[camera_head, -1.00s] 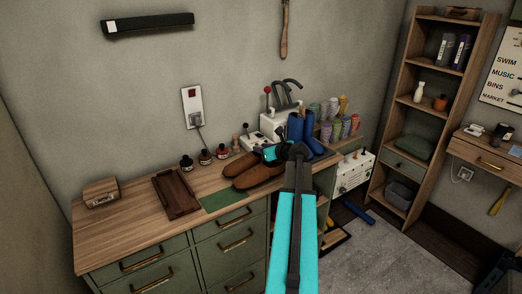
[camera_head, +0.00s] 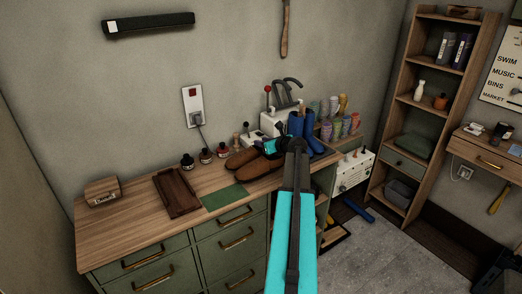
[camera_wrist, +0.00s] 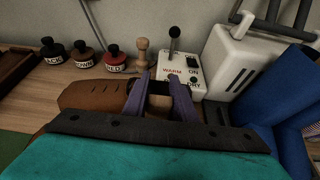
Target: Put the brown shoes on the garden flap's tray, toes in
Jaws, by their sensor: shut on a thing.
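Two brown shoes lie side by side on the bench top in the head view, toes to the left: a rear shoe (camera_head: 241,158) and a front shoe (camera_head: 256,169). My gripper (camera_head: 266,147) is at the heel end of the rear shoe. In the wrist view my gripper (camera_wrist: 161,88) is shut on the rear shoe (camera_wrist: 95,95), its fingers either side of the opening. The front shoe is mostly hidden under my gripper there. I cannot tell whether the held shoe touches the bench. I cannot identify the garden flap's tray for certain.
A dark brown tray (camera_head: 176,191) and a green mat (camera_head: 224,196) lie left of the shoes. Small labelled bottles (camera_head: 205,156) stand behind, with a white lever box (camera_wrist: 182,76). Blue boots (camera_head: 304,133) stand close on the right. Bare bench top (camera_head: 125,221) lies at the left.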

